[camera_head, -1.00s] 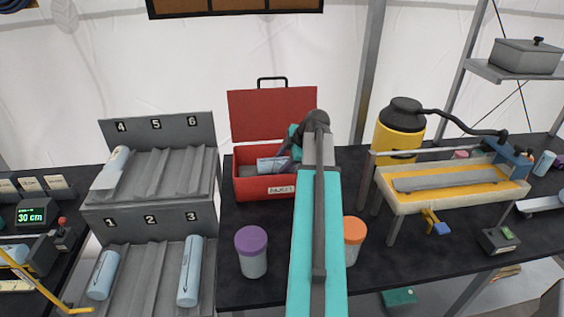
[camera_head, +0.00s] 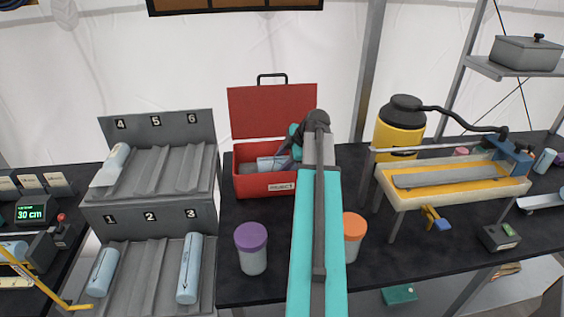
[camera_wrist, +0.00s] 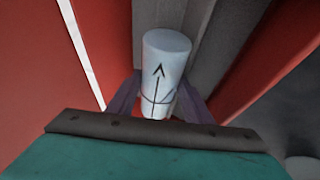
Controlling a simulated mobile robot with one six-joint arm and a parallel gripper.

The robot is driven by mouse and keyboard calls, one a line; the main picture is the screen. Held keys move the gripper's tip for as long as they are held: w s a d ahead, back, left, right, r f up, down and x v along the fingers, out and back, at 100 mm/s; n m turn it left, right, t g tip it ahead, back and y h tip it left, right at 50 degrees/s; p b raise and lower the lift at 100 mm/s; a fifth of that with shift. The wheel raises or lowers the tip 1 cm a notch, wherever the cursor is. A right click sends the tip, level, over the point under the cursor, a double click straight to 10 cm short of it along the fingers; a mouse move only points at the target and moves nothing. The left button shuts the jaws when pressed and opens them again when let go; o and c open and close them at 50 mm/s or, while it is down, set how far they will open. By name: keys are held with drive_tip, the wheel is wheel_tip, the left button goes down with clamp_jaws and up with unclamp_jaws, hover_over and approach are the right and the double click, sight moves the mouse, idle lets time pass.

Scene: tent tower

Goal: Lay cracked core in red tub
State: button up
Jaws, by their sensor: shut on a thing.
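The red tub (camera_head: 266,187) is an open red box with a raised lid and a black handle, at the back middle of the bench. A pale blue core (camera_head: 268,163) is low inside it, partly hidden by the front wall. In the wrist view the core (camera_wrist: 166,70) bears a black arrow and a dark curved line around it near the fingers. My gripper (camera_wrist: 158,105) is shut on the core, one finger on each side, between the red walls. In the head view my arm hides part of the tub's right side. I cannot tell whether the core touches the floor.
A grey rack (camera_head: 150,214) with numbered slots at left holds several cores. A purple-lidded jar (camera_head: 251,247) and an orange-lidded jar (camera_head: 354,238) stand in front of the tub. A yellow-and-white trough machine (camera_head: 452,186) stands at right.

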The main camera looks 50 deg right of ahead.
drive_tip(key=o, duration=1.5)
drive_tip(key=shift+s+a+f, duration=0.15)
drive_tip(key=shift+f, duration=0.35)
drive_tip(key=shift+c, duration=0.2)
drive_tip(key=shift+s+r, duration=0.1)
drive_tip(key=w+b+v, duration=0.1)
drive_tip(key=b+v, duration=0.1)
drive_tip(key=v, duration=1.2)
drive_tip(key=shift+r+b, duration=0.4)
drive_tip(key=shift+s, duration=0.15)
